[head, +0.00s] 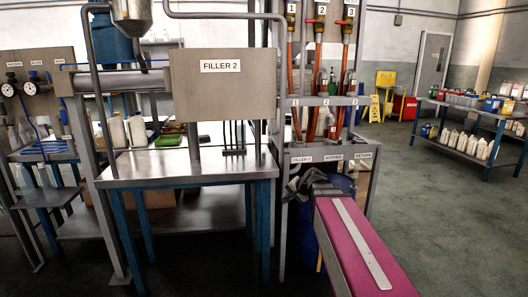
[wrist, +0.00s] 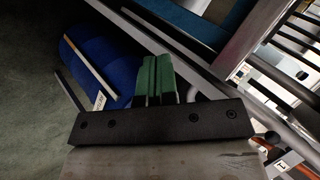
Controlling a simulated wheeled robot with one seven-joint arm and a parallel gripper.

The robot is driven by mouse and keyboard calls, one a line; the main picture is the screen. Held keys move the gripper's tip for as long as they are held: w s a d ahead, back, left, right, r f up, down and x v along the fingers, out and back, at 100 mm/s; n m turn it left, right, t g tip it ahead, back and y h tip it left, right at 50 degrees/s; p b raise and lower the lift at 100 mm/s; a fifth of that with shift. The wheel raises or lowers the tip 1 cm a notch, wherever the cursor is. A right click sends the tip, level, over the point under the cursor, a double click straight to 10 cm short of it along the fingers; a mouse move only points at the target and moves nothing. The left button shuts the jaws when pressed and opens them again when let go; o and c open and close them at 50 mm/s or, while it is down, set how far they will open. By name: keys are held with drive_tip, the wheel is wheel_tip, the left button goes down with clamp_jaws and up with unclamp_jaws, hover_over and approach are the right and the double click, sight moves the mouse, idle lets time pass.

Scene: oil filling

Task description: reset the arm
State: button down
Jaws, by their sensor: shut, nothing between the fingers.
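My arm reaches forward from the lower right of the head view, with its magenta link in front. My gripper (head: 303,184) is at the arm's far end, dark and small, in front of the rack marked with numbers and close to the right end of the filler bench. In the wrist view the green fingers of my gripper (wrist: 157,78) are together, with nothing between them. The fingertips point toward the bench frame and a blue drum (wrist: 88,70) on the floor. The arm partly hides the lower part of the rack in the head view.
The steel filler bench (head: 190,172) with the "FILLER 2" panel (head: 219,80) stands left of my gripper. The hose rack (head: 322,101) is just beyond it. A shelf table (head: 485,110) with bottles is far right. Open floor (head: 440,215) lies right of my arm.

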drive_tip(key=s+d+f+n+g+h, duration=0.2)
drive_tip(key=s+d+f+n+g, duration=0.1)
drive_tip(key=s+f, duration=0.5)
drive_tip(key=s+d+f+n+g+h, duration=0.3)
drive_tip(key=s+d+f, duration=0.1)
drive_tip(key=s+f, duration=0.5)
drive_tip(key=shift+d+f+g+h, duration=0.3)
drive_tip(key=shift+d+f+g, duration=0.1)
drive_tip(key=shift+f, duration=0.45)
